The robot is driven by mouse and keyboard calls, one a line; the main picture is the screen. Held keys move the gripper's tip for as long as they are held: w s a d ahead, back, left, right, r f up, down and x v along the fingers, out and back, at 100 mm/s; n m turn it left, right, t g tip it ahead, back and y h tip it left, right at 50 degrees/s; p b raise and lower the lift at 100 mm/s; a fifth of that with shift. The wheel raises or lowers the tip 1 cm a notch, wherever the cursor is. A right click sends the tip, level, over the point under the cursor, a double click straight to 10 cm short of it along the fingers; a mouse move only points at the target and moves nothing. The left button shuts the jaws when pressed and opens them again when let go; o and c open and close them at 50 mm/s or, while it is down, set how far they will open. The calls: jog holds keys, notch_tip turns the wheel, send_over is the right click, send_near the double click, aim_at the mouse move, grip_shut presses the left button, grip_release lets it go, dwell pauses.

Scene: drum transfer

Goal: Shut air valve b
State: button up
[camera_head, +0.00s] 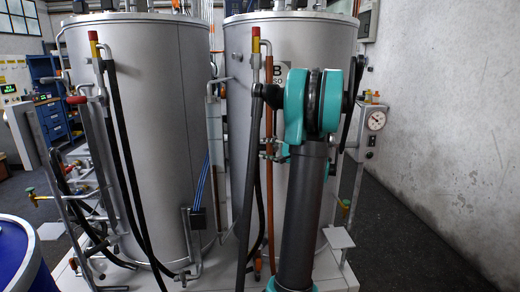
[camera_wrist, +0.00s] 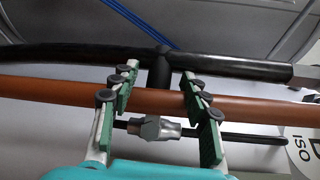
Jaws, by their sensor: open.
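In the wrist view my gripper (camera_wrist: 160,74) is open. A grey metal fitting (camera_wrist: 155,128) with a thin black bar lies between the fingers, nearer the palm. I cannot tell whether it is part of air valve b. In the head view my gripper (camera_head: 270,149) is beside the brown hose (camera_head: 269,115), in front of the right tank (camera_head: 242,110).
A black hose (camera_wrist: 80,53) with a T joint runs past the fingertips. A left tank (camera_head: 165,130) has hoses, pipes and a red handle (camera_head: 76,100). A pressure gauge (camera_head: 376,121) stands at right. A blue drum (camera_head: 18,255) is at lower left. Floor at right is clear.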

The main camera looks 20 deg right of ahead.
aim_at(264, 148)
jog(key=shift+x, duration=1.6)
grip_shut()
